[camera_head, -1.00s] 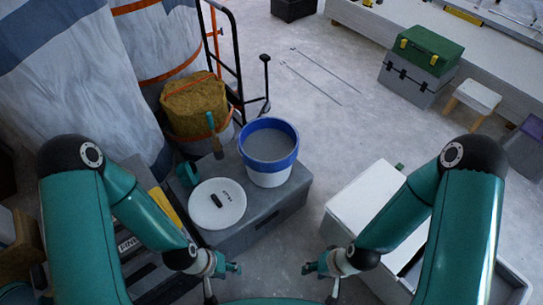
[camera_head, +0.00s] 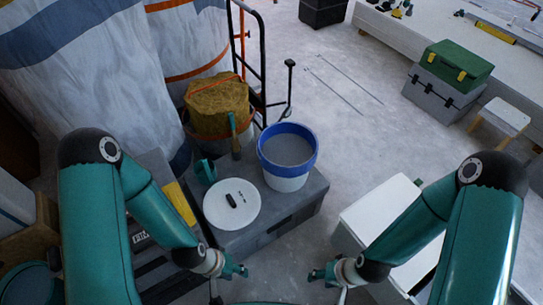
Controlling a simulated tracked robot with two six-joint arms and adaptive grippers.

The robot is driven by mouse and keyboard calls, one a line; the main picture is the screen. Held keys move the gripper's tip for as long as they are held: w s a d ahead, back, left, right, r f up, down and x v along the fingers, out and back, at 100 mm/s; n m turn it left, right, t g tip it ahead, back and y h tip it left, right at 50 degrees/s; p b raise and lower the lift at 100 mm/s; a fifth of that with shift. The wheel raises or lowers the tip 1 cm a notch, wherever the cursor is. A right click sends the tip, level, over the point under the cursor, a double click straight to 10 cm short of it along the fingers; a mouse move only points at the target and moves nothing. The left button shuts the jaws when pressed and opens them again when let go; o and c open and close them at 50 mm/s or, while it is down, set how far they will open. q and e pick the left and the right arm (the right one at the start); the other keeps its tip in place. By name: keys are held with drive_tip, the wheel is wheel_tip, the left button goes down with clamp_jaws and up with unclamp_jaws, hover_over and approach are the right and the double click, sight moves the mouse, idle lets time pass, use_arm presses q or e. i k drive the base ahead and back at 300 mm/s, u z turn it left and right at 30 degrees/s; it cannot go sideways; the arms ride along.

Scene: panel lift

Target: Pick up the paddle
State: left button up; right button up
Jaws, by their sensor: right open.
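A teal-handled tool (camera_head: 232,128) with a brownish lower part stands upright at the back of the grey box (camera_head: 285,222), left of the bucket. It may be the paddle, but it is too small to be sure. A white bucket with a blue rim (camera_head: 287,183) holds grey material and stands on the box. My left gripper (camera_head: 240,270) is at the bottom centre, in front of the box; it looks open and empty. My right gripper (camera_head: 315,275) is open and empty to its right. Both are well apart from the tool.
A round white lid (camera_head: 220,212) and a teal object (camera_head: 205,172) lie on the box. A yellow-brown sack (camera_head: 217,105) and a black cart frame (camera_head: 263,60) stand behind. A white case (camera_head: 375,215) is at right. The floor beyond the bucket is mostly clear.

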sight(235, 141)
drive_tip(key=u, duration=0.95)
drive_tip(key=i, duration=0.15)
drive_tip(key=z, duration=2.75)
drive_tip(key=k, duration=0.7)
drive_tip(key=u, duration=0.75)
drive_tip(key=i, duration=0.95)
drive_tip(key=u, duration=0.2)
